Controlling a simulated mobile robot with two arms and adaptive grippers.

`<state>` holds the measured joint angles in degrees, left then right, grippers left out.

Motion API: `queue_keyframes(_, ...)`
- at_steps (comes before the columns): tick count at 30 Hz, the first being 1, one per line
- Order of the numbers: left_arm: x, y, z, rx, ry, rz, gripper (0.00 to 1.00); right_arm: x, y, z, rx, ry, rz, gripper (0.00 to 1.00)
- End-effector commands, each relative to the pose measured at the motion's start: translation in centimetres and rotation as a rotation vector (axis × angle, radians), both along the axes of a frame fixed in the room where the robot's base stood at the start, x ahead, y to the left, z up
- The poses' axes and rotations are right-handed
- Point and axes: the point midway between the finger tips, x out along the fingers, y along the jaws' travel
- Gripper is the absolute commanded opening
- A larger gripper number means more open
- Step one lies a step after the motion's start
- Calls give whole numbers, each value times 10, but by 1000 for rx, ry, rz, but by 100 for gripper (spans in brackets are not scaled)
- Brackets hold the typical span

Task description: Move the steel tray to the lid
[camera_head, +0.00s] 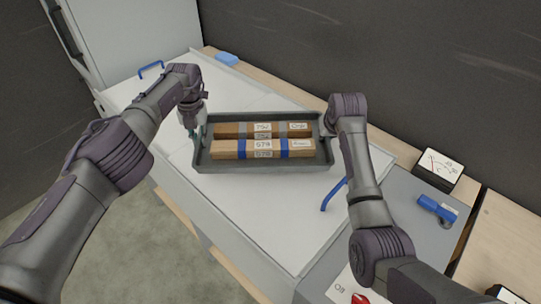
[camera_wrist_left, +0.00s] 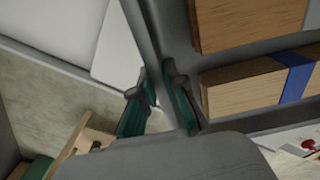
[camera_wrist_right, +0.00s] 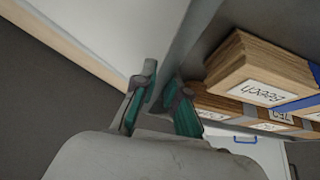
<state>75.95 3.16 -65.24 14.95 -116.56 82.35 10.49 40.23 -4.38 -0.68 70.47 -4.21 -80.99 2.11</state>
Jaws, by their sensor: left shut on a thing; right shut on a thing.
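The steel tray (camera_head: 207,164) is dark grey and rectangular, and it holds wooden blocks (camera_head: 226,150) with labels and grey and blue bands. It is level over the white lid (camera_head: 245,212), which has blue handles; I cannot tell whether it touches the lid. My left gripper (camera_head: 198,131) is shut on the tray's left wall, also seen in the left wrist view (camera_wrist_left: 164,97). My right gripper (camera_head: 325,130) is shut on the right wall; its fingers straddle the wall in the right wrist view (camera_wrist_right: 163,92). My right arm hides some of the lid's right part.
A blue handle (camera_head: 334,194) stands up right of the tray, and another (camera_head: 151,69) is at the far left. A meter (camera_head: 438,168) and a blue tool (camera_head: 437,209) lie on the grey surface at right. A dark wall is behind. The lid's front is clear.

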Motion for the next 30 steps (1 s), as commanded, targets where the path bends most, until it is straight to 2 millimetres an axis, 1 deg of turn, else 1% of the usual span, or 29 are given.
queue_keyframes(1,1,5,-2,9,-1,4,0,1,-4,0,-7,-6,-4,0)
queue_keyframes(11,0,5,-1,9,-1,5,0,1,-4,1,-8,-5,-4,0)
queue_keyframes(17,0,5,-4,9,-1,5,0,1,-4,-3,-8,-5,-4,0)
queue_keyframes(23,0,5,-14,9,0,5,0,1,-4,-12,-8,-5,-4,0)
queue_keyframes(30,0,5,-30,9,0,5,0,1,-4,-29,-8,-5,-4,0)
